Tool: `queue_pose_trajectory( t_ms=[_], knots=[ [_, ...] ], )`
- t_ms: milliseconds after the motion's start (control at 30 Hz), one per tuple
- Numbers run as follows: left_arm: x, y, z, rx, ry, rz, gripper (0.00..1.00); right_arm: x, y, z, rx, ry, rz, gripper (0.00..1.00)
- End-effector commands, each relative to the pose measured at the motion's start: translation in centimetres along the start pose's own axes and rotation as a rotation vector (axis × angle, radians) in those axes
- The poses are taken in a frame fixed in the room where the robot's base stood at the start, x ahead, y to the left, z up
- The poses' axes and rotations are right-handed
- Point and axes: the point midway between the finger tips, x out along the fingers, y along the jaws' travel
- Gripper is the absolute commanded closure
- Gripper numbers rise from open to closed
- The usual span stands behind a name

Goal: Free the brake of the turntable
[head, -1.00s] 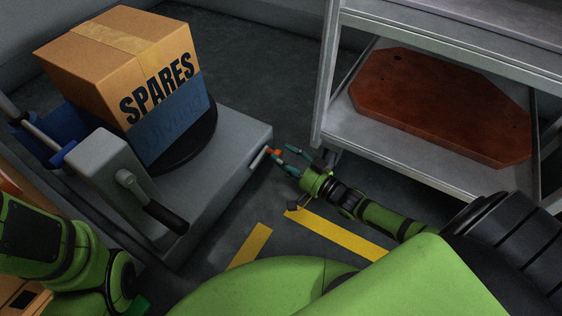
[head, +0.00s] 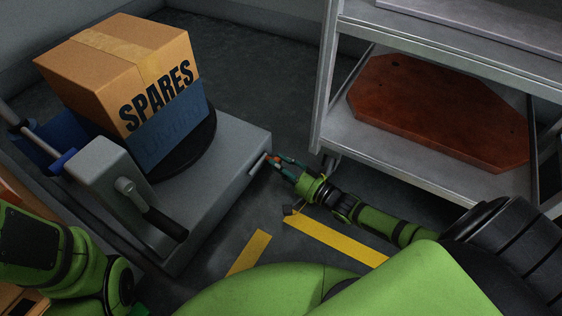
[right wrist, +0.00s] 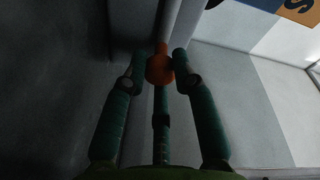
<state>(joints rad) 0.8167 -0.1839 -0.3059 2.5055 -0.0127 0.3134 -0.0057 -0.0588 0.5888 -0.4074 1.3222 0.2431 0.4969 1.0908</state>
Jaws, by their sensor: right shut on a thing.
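The turntable (head: 207,144) is a black disc on a grey plinth (head: 231,160), mostly hidden under a cardboard box. The brake lever (head: 258,162) is a short pale bar at the plinth's right side, with an orange knob on its end. My right gripper (head: 277,160) is at that knob in the head view. In the right wrist view, the orange knob (right wrist: 160,69) sits between the green fingers, and my right gripper (right wrist: 160,62) is shut on it. My left arm shows at the lower left; its gripper is out of view.
A box marked SPARES (head: 125,75) stands on the turntable. A grey crank housing (head: 105,175) with a dark handle is at the plinth's left. A metal shelf (head: 335,110) with a red-brown board (head: 440,112) stands at right. Yellow tape (head: 335,241) marks the floor.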

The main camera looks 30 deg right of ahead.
Motion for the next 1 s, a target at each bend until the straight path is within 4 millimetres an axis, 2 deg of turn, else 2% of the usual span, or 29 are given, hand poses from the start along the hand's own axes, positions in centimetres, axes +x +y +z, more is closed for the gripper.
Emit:
queue_pose_trajectory(
  t_ms=[133,167,200,533,667,767,1000],
  knots=[
    [-0.5,0.0,0.3,0.003,-0.018,0.004,0.60,0.0,0.2,-0.3,0.001,0.004,0.004,1.00],
    [-0.5,0.0,0.3,0.003,-0.018,0.004,0.60,0.0,0.2,-0.3,0.001,0.005,0.004,0.64],
    [-0.5,0.0,0.3,0.003,-0.018,0.004,0.60,0.0,0.2,-0.3,0.000,0.004,0.004,0.49],
    [-0.2,0.0,0.1,-0.001,-0.003,0.001,0.60,-0.1,0.1,-0.1,0.000,0.002,0.002,0.49],
    [-0.2,0.0,0.1,-0.001,-0.003,0.001,0.60,-1.0,0.2,0.0,0.000,0.001,0.003,0.49],
    [-0.2,0.0,0.1,0.000,-0.004,0.001,0.60,-2.5,0.2,0.0,0.001,0.000,0.003,0.49],
    [-0.3,0.0,0.1,0.000,-0.006,0.001,0.60,-7.7,0.2,0.0,0.001,-0.001,0.006,0.49]
  ],
)
